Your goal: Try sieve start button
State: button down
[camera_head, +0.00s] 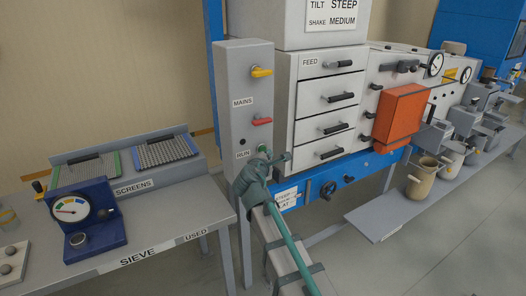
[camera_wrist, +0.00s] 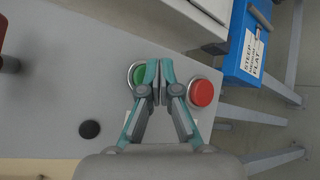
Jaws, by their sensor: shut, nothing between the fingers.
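The green button (camera_wrist: 138,75) sits in a pale ring on the grey control box and is partly hidden by my left finger in the wrist view. In the head view the green button (camera_head: 263,148) shows beside the RUN label (camera_head: 243,154), just above my gripper (camera_head: 265,160). A red button (camera_wrist: 201,92) sits to the right of my fingers. My gripper (camera_wrist: 160,64) is shut and empty, with its tips at the right edge of the green button. I cannot tell whether the tips touch it.
The grey control box (camera_head: 245,80) also carries a yellow knob (camera_head: 261,72) and a red MAINS handle (camera_head: 261,121). To its right stand FEED drawers (camera_head: 330,92) and an orange box (camera_head: 401,114). The SIEVE bench (camera_head: 150,225) with a blue gauge (camera_head: 75,210) is on the left.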

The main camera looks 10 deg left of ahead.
jog(key=shift+w+a, duration=0.1)
jog(key=shift+w+a, duration=0.2)
jog(key=shift+w, duration=0.05)
jog(key=shift+w+a, duration=0.25)
jog(key=shift+w, duration=0.15)
dwell(0.9)
jog(key=shift+s+d, duration=0.1)
dwell(0.5)
jog(key=shift+s+d, duration=0.4)
jog(key=shift+s, duration=0.25)
jog(key=s+d, duration=0.1)
jog(key=s, duration=0.1)
jog(key=s+d+p, duration=0.1)
jog(key=s+d, duration=0.1)
dwell(0.4)
